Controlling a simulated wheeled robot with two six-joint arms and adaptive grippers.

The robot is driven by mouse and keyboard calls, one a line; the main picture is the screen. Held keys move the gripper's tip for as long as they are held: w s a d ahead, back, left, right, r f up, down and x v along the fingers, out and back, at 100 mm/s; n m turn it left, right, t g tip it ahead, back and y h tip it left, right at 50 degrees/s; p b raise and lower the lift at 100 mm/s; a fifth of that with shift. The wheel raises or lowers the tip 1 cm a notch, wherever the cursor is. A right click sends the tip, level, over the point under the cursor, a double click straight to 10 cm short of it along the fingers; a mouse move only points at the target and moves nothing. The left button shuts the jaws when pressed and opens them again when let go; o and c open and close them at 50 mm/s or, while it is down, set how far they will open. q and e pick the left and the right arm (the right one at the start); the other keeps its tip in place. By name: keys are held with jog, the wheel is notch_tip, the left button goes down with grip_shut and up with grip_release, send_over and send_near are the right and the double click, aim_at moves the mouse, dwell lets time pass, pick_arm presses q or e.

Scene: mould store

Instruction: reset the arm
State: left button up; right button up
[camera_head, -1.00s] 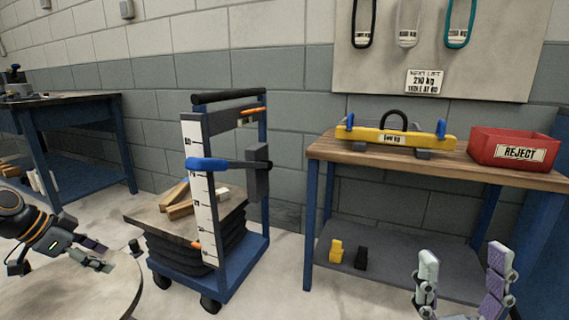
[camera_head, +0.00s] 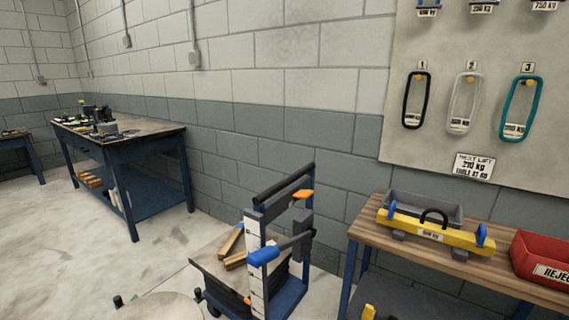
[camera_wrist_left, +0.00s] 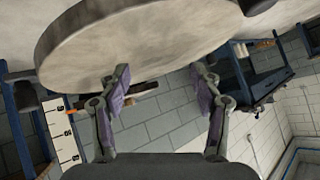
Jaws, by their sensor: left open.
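My left gripper (camera_wrist_left: 163,85) shows in the left wrist view, with its two purple-padded fingers spread wide apart. Nothing is held between them. A large round pale disc (camera_wrist_left: 140,45) fills the upper part of that view, just beyond the fingertips; whether they touch it I cannot tell. The disc's edge also shows at the bottom of the head view (camera_head: 160,308). Neither gripper appears in the head view, and my right gripper is in neither current view.
A blue trolley (camera_head: 288,300) with a tall measuring post and wooden blocks stands at centre. A wooden-topped bench (camera_head: 460,268) at right carries a yellow lifting beam (camera_head: 432,233), a grey tray (camera_head: 470,212) and a red reject bin (camera_head: 540,262). Open floor (camera_head: 60,235) lies left, before a blue workbench (camera_head: 150,143).

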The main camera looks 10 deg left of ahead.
pick_arm(q)
jog(key=s+d+f+g+h+p, duration=0.1)
jog(key=s+d+p, duration=0.3)
jog(key=s+d, duration=0.4)
jog(key=s+d+f+g+h+p, duration=0.1)
jog(key=s+d+f+g+p, duration=0.3)
jog(key=s+d, duration=0.5)
jog(key=s+d+f+g+h+p, duration=0.1)
jog(key=s+d+f+g+p, duration=0.1)
jog(key=s+d, duration=0.7)
jog(key=d+g+p, duration=0.1)
jog(key=d+p, duration=0.1)
jog(key=d, duration=0.6)
jog(key=shift+d+f, duration=0.2)
jog(key=shift+d, duration=0.05)
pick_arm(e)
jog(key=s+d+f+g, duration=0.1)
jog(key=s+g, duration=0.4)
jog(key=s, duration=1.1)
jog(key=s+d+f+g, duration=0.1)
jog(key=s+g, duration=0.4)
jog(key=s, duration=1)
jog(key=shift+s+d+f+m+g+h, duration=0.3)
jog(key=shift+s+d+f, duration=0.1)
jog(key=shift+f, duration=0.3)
